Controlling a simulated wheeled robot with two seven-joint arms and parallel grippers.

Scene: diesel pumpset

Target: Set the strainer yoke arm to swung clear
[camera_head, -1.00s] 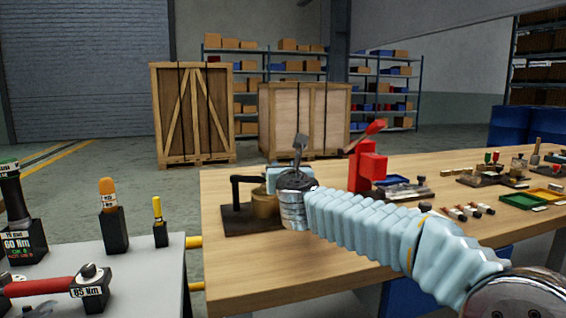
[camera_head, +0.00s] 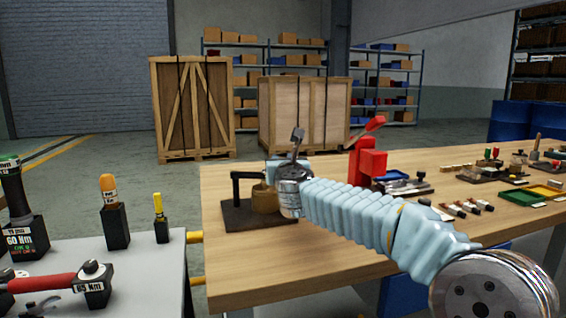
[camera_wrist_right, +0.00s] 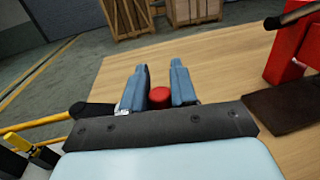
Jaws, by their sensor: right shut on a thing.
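The strainer has a brass body (camera_head: 263,199) on a dark base plate (camera_head: 236,217) at the near left of the bench. A black post with a bent arm (camera_head: 236,186) stands at its left. My right gripper (camera_wrist_right: 160,78) reaches over the strainer from the right. Its blue fingers are on both sides of a red knob (camera_wrist_right: 160,97), which looks to be the end of the strainer yoke arm. My left gripper is not in view.
A red lever device (camera_head: 370,160) stands just right of my right gripper. Trays and small parts lie farther right. A grey table (camera_head: 150,270) with tools stands at the left. The wooden bench top (camera_head: 330,255) is clear in front.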

